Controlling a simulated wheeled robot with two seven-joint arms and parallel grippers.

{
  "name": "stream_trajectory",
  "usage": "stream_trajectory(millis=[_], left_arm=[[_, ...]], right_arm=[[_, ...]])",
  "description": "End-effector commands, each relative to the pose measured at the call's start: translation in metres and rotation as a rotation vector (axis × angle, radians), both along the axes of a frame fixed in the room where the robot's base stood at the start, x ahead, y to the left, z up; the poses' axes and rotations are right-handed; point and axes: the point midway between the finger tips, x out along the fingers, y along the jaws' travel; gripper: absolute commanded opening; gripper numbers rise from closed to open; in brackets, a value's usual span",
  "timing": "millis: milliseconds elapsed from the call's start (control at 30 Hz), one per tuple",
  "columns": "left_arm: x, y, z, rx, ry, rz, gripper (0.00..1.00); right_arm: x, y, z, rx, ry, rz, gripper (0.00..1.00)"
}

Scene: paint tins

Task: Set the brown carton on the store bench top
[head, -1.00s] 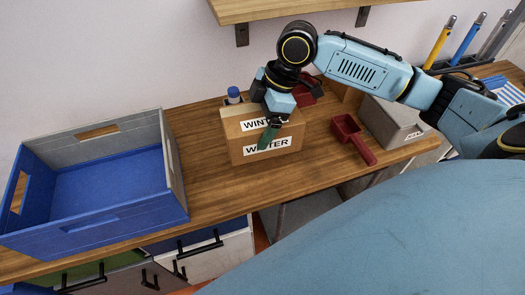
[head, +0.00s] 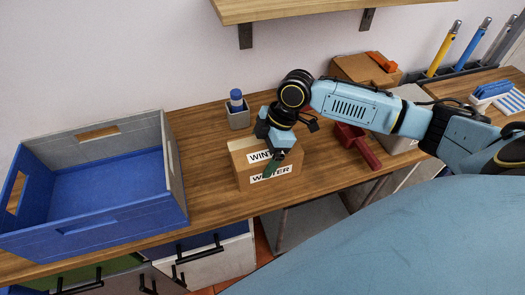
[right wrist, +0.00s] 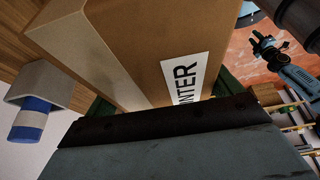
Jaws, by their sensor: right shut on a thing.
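The brown carton (head: 240,177) with white WINTER labels is over the wooden bench top (head: 200,185), near its front edge. My right gripper (head: 271,160) is shut on the carton from above, with a green finger over its labelled face. The carton looks upright; I cannot tell if its base touches the wood. In the right wrist view the carton (right wrist: 130,50) fills the space at the jaws. My left gripper (right wrist: 265,45) shows small in the right wrist view; its jaw state is unclear.
A blue-and-grey crate (head: 178,170) stands left of the carton. A grey holder (head: 238,119) with a blue-capped bottle is behind it. A red scoop (head: 368,154) lies to the right. Bench between crate and carton is clear.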

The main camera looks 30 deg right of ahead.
Motion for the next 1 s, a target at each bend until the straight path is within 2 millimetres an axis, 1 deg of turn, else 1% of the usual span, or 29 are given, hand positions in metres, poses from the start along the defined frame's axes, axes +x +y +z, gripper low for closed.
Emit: stream_trajectory(millis=[67, 200, 233, 300, 500, 633, 767, 1000], left_arm=[[0.0, 0.0, 0.0, 0.0, 0.0, 0.0, 0.36], [0.0, 0.0, 0.001, 0.0, 0.0, 0.0, 0.36], [0.0, 0.0, 0.001, 0.0, 0.0, 0.0, 0.36], [0.0, 0.0, 0.001, 0.0, 0.0, 0.0, 0.36], [0.0, 0.0, 0.0, 0.0, 0.0, -0.001, 0.36], [0.0, 0.0, 0.002, 0.0, 0.0, -0.001, 0.36], [0.0, 0.0, 0.005, -0.001, 0.0, -0.001, 0.36], [0.0, 0.0, 0.012, -0.001, 0.0, -0.001, 0.36]], right_arm=[[0.001, 0.0, 0.002, 0.001, -0.004, 0.0, 0.53], [0.001, 0.0, 0.0, 0.002, -0.002, -0.001, 0.53], [0.0, 0.0, -0.001, 0.001, 0.0, 0.0, 0.93], [0.0, 0.0, -0.001, 0.001, 0.0, 0.0, 1.0], [0.0, 0.0, 0.0, 0.001, 0.0, 0.0, 1.0], [0.0, -0.003, 0.008, 0.0, -0.002, -0.001, 1.0], [-0.002, -0.012, 0.03, -0.002, -0.004, -0.001, 1.0], [-0.006, -0.031, 0.078, -0.001, -0.004, -0.002, 1.0]])
